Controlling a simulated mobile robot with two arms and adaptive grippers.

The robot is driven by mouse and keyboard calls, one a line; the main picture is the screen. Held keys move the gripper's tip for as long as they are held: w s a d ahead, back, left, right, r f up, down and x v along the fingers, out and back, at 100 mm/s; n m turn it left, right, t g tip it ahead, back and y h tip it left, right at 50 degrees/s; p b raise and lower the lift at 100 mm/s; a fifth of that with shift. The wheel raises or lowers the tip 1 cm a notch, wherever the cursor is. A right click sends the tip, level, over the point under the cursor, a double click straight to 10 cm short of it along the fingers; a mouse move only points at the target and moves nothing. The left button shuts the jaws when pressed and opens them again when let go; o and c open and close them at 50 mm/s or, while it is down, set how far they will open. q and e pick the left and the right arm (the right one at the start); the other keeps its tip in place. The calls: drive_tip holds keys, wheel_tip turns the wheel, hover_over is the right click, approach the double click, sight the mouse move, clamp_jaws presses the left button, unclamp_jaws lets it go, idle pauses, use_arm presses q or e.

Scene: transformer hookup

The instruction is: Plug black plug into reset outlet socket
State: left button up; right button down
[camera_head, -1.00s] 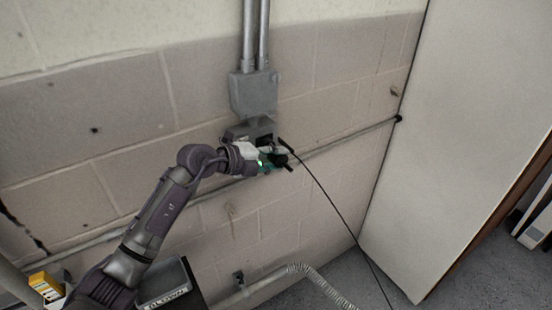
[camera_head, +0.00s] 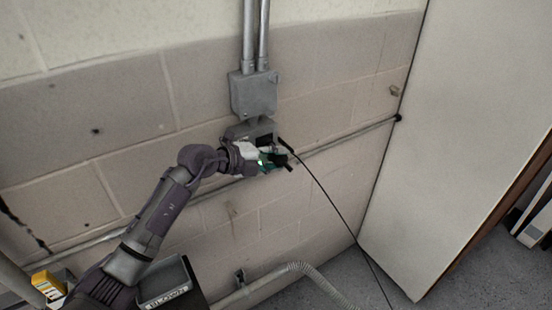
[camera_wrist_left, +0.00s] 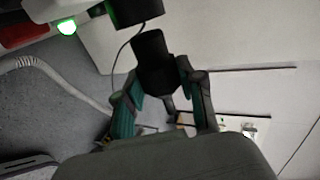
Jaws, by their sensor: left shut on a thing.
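My left gripper (camera_head: 286,155) is at the wall, just below and right of the grey outlet box (camera_head: 238,132). It is shut on the black plug (camera_head: 280,160), which is partly hidden by the fingers. In the left wrist view the plug (camera_wrist_left: 153,65) sits between the teal fingers. A dark block (camera_wrist_left: 135,9) shows close beyond it, with a visible gap between them. I cannot tell which socket is the reset outlet; the gripper and plug cover part of the box front. My right gripper is not in view.
A black cord (camera_head: 329,199) runs from near the gripper down to the floor. A grey box (camera_head: 253,93) with conduits is above the outlet. A horizontal pipe (camera_head: 345,141) crosses the wall, and a pale panel (camera_head: 450,120) stands at right. A green light (camera_wrist_left: 67,26) glows.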

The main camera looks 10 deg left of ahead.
use_arm(q)
drive_tip(key=shift+w+a+b, duration=0.35)
drive_tip(key=shift+w+a, duration=0.7)
drive_tip(key=shift+w+a+r, duration=0.15)
idle(0.5)
drive_tip(key=o, duration=1.1)
drive_tip(key=shift+w+a, duration=0.1)
drive_tip(key=shift+o, duration=0.2)
drive_tip(key=s+d+p, duration=0.2)
drive_tip(key=p, duration=0.1)
drive_tip(key=shift+s+d, duration=0.25)
drive_tip(key=shift+s+d+p, duration=0.6)
drive_tip(key=shift+d+p, duration=0.05)
drive_tip(key=shift+p, duration=0.2)
